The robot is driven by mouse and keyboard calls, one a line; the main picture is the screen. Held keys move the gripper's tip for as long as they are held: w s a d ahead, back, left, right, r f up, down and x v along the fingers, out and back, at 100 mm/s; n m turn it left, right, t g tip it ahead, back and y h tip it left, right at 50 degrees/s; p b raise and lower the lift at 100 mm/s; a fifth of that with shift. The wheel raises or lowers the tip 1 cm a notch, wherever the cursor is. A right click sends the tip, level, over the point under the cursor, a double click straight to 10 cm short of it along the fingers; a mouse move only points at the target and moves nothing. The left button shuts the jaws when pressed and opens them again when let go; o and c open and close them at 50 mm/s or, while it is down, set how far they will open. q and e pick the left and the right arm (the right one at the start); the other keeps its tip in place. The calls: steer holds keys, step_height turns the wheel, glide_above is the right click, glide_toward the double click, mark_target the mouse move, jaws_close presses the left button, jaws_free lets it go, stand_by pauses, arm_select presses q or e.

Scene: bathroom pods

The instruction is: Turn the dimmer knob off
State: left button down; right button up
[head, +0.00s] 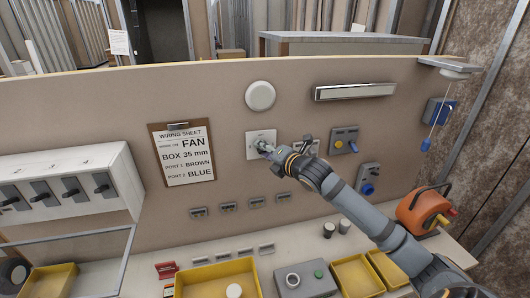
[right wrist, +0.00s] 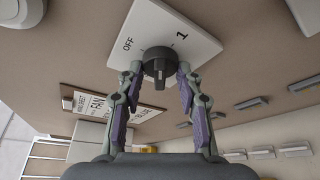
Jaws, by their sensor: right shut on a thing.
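The dimmer knob (right wrist: 159,63) is dark grey and round, with a raised grip bar across its face. It sits on a white wall plate (right wrist: 193,22) marked OFF and 1; the plate also shows on the panel in the head view (head: 254,136). My right gripper (right wrist: 160,70) has a finger on each side of the knob and is closed on it. In the head view my right gripper (head: 264,147) covers most of the knob. I cannot tell which mark the knob points to. My left gripper is not in view.
A clipboard wiring sheet (head: 186,154) hangs left of the plate. Below, the bench holds yellow bins (head: 217,279) and an orange tool (head: 424,210).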

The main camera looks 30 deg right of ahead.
steer(key=shift+a+n+g+h+p, duration=0.1)
steer(key=shift+n+g+h+p, duration=0.5)
steer(key=shift+n, duration=0.75)
steer(key=shift+d+n+g+h+p, duration=0.1)
steer(key=shift+n+g+h+p, duration=0.25)
steer(key=shift+n+h+p, duration=0.75)
steer(key=shift+a+n+g+h+p, duration=0.1)
steer(key=shift+n+g+h+p, duration=0.45)
steer(key=shift+n, duration=1)
steer(key=shift+h, duration=0.35)
steer(key=o, duration=1.2)
